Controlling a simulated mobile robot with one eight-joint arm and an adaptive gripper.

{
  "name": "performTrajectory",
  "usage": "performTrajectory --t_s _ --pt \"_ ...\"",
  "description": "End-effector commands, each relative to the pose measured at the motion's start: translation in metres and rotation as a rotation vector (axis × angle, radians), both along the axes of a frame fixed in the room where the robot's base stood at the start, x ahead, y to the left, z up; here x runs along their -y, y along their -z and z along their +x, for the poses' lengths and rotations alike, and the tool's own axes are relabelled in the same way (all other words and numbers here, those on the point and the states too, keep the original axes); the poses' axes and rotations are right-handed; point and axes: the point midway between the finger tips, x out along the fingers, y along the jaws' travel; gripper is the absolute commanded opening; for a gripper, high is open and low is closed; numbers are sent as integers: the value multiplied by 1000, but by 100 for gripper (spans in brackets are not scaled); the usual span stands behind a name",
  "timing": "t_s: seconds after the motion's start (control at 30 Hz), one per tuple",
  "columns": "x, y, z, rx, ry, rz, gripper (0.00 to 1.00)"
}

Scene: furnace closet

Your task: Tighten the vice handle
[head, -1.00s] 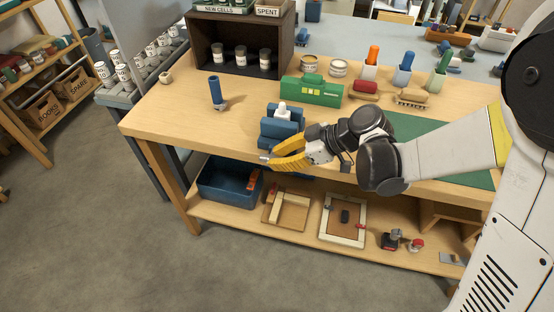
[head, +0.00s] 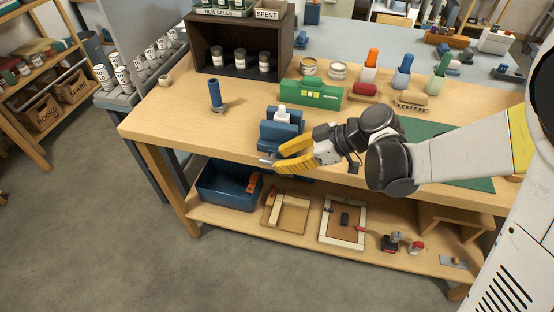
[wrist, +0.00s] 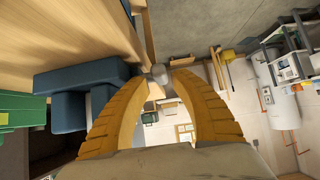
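The blue vice (head: 281,132) stands at the front edge of the wooden workbench, with a small white piece (head: 282,114) at its jaws. Its grey handle (head: 267,159) sticks out at the front, beside my yellow fingertips. My gripper (head: 279,160) comes in from the right at the vice's front. In the wrist view the vice (wrist: 85,80) is at the left. A grey rounded handle end (wrist: 158,73) shows by the gap between the fingertips (wrist: 160,88). The fingers are apart; I cannot tell whether either touches the handle. My fingers hide part of the vice's front.
A green box (head: 311,93) stands behind the vice, and a blue upright tool (head: 215,95) stands to its left. A dark cabinet with jars (head: 238,42) is at the back. Below, the shelf holds a blue bin (head: 228,187). Floor in front is clear.

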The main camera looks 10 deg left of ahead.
Motion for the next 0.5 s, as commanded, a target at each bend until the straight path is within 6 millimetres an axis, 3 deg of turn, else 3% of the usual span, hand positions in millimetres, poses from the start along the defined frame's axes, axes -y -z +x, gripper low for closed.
performTrajectory --t_s 0.3,0.5 --pt "56 -44 -5 -1 3 0 29" --pt "75 -58 -6 -2 1 -1 29"
